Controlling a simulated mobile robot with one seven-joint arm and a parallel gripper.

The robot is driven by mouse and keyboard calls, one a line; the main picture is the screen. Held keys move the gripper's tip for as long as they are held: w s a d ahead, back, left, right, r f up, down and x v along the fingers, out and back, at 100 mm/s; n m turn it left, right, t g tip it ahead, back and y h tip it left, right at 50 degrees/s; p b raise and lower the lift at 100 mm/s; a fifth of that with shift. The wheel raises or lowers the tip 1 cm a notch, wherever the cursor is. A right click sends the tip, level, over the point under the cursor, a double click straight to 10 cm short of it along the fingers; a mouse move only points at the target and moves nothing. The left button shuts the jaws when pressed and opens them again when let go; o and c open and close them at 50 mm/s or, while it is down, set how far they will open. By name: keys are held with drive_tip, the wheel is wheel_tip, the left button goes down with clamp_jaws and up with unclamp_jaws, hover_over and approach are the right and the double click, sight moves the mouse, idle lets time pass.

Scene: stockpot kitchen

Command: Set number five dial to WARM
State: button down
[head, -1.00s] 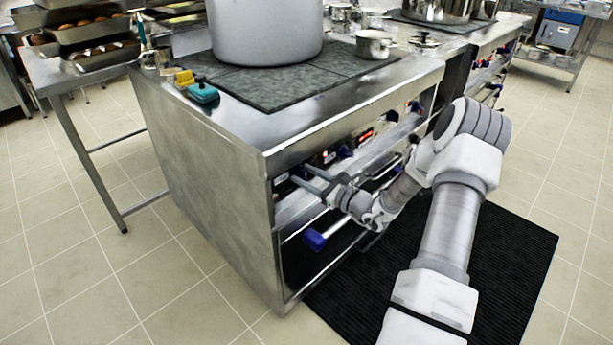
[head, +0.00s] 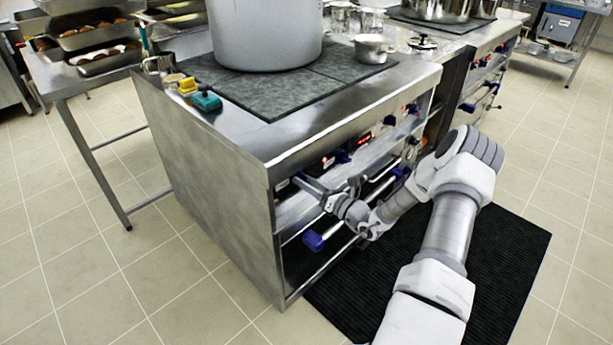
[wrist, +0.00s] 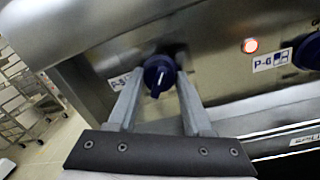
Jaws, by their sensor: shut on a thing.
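The number five dial (wrist: 159,75) is a dark blue knob on the steel front panel, beside a label (wrist: 118,82) that reads P-5. A white line on the dial runs nearly upright in the wrist view; no WARM marking is readable. My gripper (wrist: 157,80) has one finger on each side of the dial and is shut on it. In the head view my gripper (head: 299,180) reaches the left end of the panel, and its fingers mostly hide the dial there.
A P-6 label (wrist: 272,61), a lit orange lamp (wrist: 249,45) and another blue knob (wrist: 308,52) lie to the right. A blue-ended oven handle (head: 314,240) sticks out below my gripper. A large pot (head: 265,35) stands on the stove top.

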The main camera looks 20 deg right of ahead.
drive_tip(key=shift+m+p, duration=0.85)
drive_tip(key=shift+m, duration=0.95)
drive_tip(key=shift+f, duration=0.1)
drive_tip(key=shift+c, duration=1.6)
unclamp_jaws()
drive_tip(key=p+v, duration=0.2)
drive_tip(key=v, duration=1.5)
drive_tip(key=shift+s+f, duration=0.15)
drive_tip(key=shift+s, duration=0.1)
